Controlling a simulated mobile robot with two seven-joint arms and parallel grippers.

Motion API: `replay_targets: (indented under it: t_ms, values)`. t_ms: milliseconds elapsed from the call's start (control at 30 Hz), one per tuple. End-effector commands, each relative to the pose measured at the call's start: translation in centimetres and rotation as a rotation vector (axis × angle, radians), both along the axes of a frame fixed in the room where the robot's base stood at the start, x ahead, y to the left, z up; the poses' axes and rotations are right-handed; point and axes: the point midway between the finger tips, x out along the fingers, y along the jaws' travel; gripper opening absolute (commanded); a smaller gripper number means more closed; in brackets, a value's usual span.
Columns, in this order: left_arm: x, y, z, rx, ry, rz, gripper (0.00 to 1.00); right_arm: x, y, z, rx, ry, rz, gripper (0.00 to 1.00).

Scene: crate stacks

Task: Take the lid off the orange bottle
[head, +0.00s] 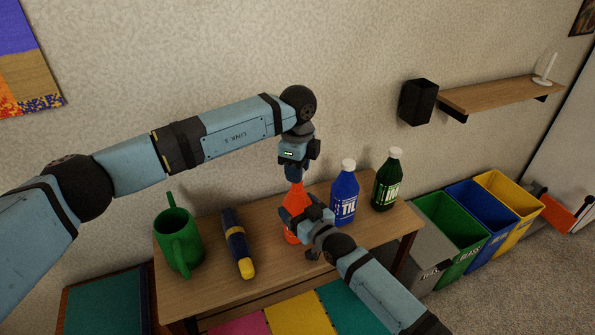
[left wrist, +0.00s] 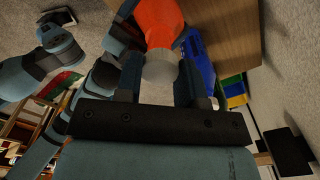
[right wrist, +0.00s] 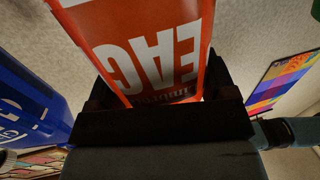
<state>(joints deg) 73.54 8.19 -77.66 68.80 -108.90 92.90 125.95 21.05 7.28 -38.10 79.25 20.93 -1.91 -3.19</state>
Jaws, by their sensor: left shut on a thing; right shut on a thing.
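The orange bottle (head: 296,200) stands upright at the table's middle, partly hidden by my grippers. My right gripper (head: 298,222) is shut around its body from the front. In the right wrist view the bottle's orange side with white lettering (right wrist: 150,50) fills the space between the fingers. My left gripper (head: 295,178) points down over the bottle's top. In the left wrist view the pale grey lid (left wrist: 160,69) sits between the left fingers at the end of the orange neck (left wrist: 158,25). It appears in line with the neck, with no clear gap.
A blue bottle (head: 344,198) stands close right of the orange one, with a green bottle (head: 386,182) beyond. Colored bins (head: 470,236) stand right.

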Motion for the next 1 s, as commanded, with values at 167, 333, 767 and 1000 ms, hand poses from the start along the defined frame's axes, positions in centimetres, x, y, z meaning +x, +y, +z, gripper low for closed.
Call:
replay_targets:
  t_ms: [167, 333, 767, 1000]
  values:
    - [0.0, 0.0, 0.2, 0.0, 0.0, 0.0, 0.07, 0.0, 0.0, 0.0, 0.0, 0.0, 0.0, 0.34]
    - [0.0, 0.0, 0.2, 0.0, 0.0, 0.0, 0.07, 0.0, 0.0, 0.0, -0.001, 0.001, 0.0, 0.34]
    - [0.0, 0.0, 4.1, 0.0, -0.002, -0.001, 0.07, 0.0, 0.0, 0.0, -0.001, 0.001, 0.0, 0.34]
    - [0.0, 0.0, 4.2, 0.001, 0.0, 0.0, 0.07, 0.0, 0.0, 0.0, 0.0, 0.0, 0.0, 0.81]
